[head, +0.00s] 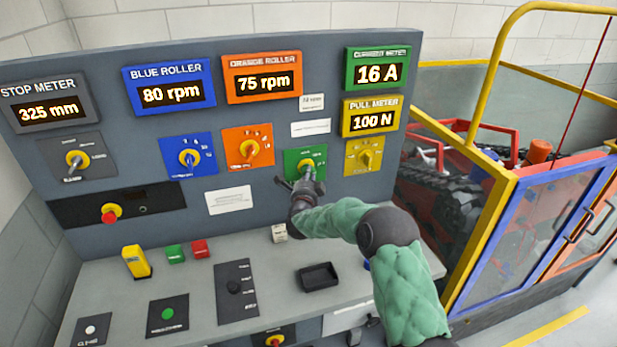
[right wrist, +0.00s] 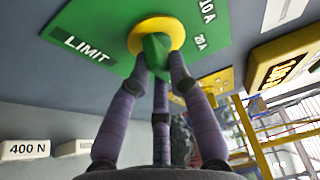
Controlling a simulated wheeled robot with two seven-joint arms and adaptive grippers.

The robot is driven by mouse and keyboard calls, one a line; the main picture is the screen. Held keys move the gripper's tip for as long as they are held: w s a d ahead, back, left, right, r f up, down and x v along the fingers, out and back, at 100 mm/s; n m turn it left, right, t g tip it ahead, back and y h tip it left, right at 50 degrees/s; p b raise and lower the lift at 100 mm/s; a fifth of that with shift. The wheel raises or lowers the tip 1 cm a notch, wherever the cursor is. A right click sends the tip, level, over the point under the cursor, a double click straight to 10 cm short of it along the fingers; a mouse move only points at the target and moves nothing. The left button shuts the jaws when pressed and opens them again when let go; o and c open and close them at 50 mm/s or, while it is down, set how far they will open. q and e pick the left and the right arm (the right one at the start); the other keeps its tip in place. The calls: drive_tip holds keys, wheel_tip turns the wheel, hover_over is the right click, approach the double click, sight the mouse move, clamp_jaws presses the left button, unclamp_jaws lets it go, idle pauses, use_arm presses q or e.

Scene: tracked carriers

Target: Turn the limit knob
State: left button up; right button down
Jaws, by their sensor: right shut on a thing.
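The limit knob is a green handle on a yellow round base (right wrist: 155,28), set on a green plate marked LIMIT (right wrist: 90,40). In the head view the green plate (head: 291,157) sits on the upright panel, below the orange and green meters. My right gripper (right wrist: 160,75) has its purple fingers closed around the green handle. In the head view my right gripper (head: 303,184) reaches the knob from below and covers part of it. The green current meter (head: 377,55) reads 16 A. My left gripper is not in view.
A yellow pull knob (head: 368,160) is just right of the green plate, and an orange-plate knob (head: 249,148) is to its left. A black tray (head: 318,277) and several buttons are on the desk below. A yellow railing (head: 485,100) stands at the right.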

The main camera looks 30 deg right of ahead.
drive_tip(key=shift+d+f+n+t+b, duration=0.1)
drive_tip(key=shift+n+t+b, duration=0.5)
drive_tip(key=shift+n+b, duration=1.1)
drive_tip(key=shift+d+f+n+t+b, duration=0.1)
drive_tip(key=shift+n+t+b, duration=0.5)
drive_tip(key=shift+n+b, duration=1.1)
drive_tip(key=shift+f+n+t+b, duration=0.1)
drive_tip(key=shift+n+t+b, duration=0.5)
drive_tip(key=shift+n+b, duration=1.1)
drive_tip(key=shift+m+b, duration=0.3)
drive_tip(key=c, duration=1.1)
unclamp_jaws()
drive_tip(key=shift+r, duration=0.1)
drive_tip(key=shift+c, duration=0.2)
drive_tip(key=shift+s, duration=0.1)
drive_tip(key=v, duration=1.2)
